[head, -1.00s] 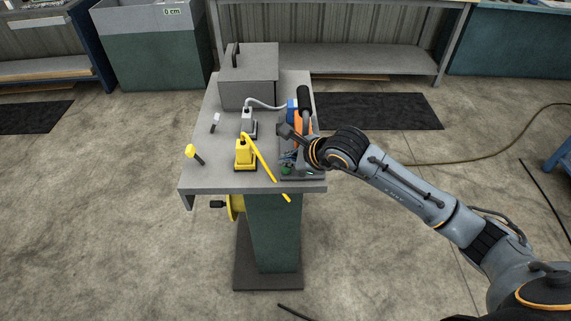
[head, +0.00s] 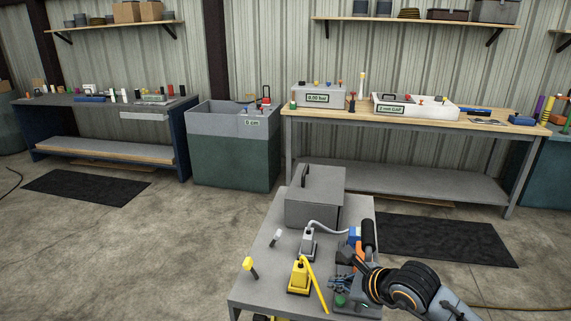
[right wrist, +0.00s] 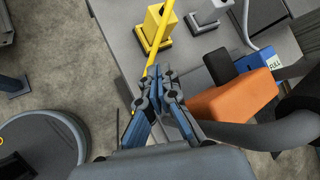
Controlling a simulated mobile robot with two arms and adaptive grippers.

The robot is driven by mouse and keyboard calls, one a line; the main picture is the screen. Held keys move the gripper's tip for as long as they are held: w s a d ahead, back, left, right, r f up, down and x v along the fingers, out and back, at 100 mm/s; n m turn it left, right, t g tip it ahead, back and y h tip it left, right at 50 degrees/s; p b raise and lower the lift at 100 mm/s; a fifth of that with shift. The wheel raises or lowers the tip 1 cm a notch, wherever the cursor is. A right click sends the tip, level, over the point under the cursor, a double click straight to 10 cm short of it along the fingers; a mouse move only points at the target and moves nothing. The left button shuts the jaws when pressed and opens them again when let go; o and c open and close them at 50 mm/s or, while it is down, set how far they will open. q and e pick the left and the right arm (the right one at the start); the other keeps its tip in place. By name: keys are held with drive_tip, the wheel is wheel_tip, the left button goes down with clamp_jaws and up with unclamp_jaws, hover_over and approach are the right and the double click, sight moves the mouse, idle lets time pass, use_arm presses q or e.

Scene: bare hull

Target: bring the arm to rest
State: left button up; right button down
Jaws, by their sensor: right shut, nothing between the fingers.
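My right arm (head: 410,287) comes in from the lower right in the head view. Its gripper (head: 350,262) is over the right side of a small grey table (head: 262,280), close to an orange and blue device with a black handle (head: 368,236). In the right wrist view the gripper (right wrist: 165,75) is shut and empty. The orange body (right wrist: 235,95) lies just right of the fingers there; I cannot tell whether they touch it. A yellow bar (right wrist: 150,85) runs behind the fingertips. My left gripper is not in view.
The small table also holds a grey box (head: 312,205), a yellow pump (head: 298,277), a grey pump (head: 308,243) and a yellow-headed piece (head: 249,266). A long workbench (head: 420,122) and a tank (head: 230,150) stand behind. Open floor (head: 150,240) lies to the left.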

drive_tip(key=s+a+r+m+t+y, duration=0.1)
drive_tip(key=s+a+r+m+y, duration=0.4)
drive_tip(key=a+r+y, duration=0.55)
wheel_tip(320, 180, up, 6)
drive_tip(key=s+m+t, duration=0.3)
drive_tip(key=m+t, duration=0.3)
drive_tip(key=m, duration=0.2)
drive_tip(key=w+d+m+t+h, duration=0.2)
drive_tip(key=d+m+t+h, duration=0.65)
drive_tip(key=m, duration=0.65)
drive_tip(key=s+d+f+m+g+h, duration=0.2)
drive_tip(key=d+f+m+g+h, duration=0.4)
drive_tip(key=d+f+m+h, duration=0.5)
drive_tip(key=s+d+f+m+g, duration=0.1)
drive_tip(key=s+f+m+g, duration=0.45)
drive_tip(key=f, duration=0.25)
drive_tip(key=s+a+f+m+g+y, duration=0.2)
drive_tip(key=s+f+g, duration=0.3)
drive_tip(key=s, duration=0.4)
drive_tip(key=s+a+f+m+g+y, duration=0.2)
drive_tip(key=s+a+f+g, duration=0.15)
drive_tip(key=s+f, duration=0.35)
wheel_tip(320, 180, down, 26)
drive_tip(key=s+g, duration=0.2)
drive_tip(key=s, duration=0.1)
drive_tip(key=s+d+f, duration=0.3)
drive_tip(key=s+f, duration=1.2)
drive_tip(key=shift+d+n+g, duration=0.35)
drive_tip(key=shift+n, duration=0.1)
